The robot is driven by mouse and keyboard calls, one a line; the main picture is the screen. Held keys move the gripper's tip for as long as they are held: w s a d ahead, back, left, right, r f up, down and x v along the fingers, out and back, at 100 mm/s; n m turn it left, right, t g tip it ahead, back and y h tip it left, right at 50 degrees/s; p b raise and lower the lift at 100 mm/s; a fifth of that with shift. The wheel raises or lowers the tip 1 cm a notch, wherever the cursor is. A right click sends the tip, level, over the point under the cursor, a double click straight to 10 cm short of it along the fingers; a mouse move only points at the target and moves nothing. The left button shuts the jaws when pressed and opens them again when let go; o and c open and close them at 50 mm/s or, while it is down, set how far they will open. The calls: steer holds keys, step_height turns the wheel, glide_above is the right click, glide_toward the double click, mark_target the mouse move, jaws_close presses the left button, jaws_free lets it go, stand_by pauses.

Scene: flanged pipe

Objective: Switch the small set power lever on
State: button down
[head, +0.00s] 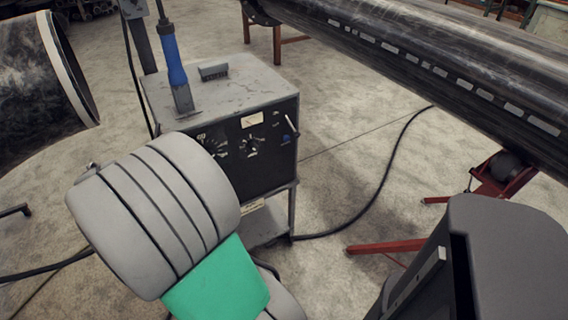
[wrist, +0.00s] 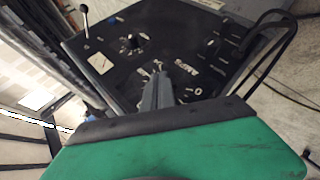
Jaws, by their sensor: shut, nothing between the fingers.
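The small power set (head: 222,80) is a grey metal box with a black front panel (head: 270,165), on a stand in the head view. A small pale lever (head: 291,125) sits at the panel's right side. My gripper (wrist: 158,76) is shut and empty, in front of the panel's middle, apart from the lever. In the head view my arm hides the fingers and the panel's lower left.
A dial knob (head: 251,143) and a pale meter (head: 251,119) are on the panel. A blue-handled tool (head: 176,65) and a brush (head: 213,71) are on top. A large pipe (head: 450,70) runs at the right above a red stand (head: 500,175). A black cable (head: 375,195) lies on the floor.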

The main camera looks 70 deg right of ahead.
steer(key=s+d+f+n+g+h+b, duration=0.1)
steer(key=s+d+g+h+b, duration=0.4)
steer(key=s+d, duration=0.6)
steer(key=shift+s+f+n+g, duration=0.3)
steer(key=shift+s+f+g, duration=0.5)
steer(key=shift+f+g, duration=0.1)
steer(key=shift+d+b, duration=0.1)
steer(key=shift+b, duration=0.2)
steer(key=b, duration=0.2)
glide_toward(291, 125)
steer(key=s+d+f, duration=0.3)
steer(key=d, duration=0.2)
steer(key=shift+d+r, duration=0.15)
steer(key=shift+d, duration=0.05)
steer(key=shift+d, duration=0.1)
steer(key=shift+r, duration=0.1)
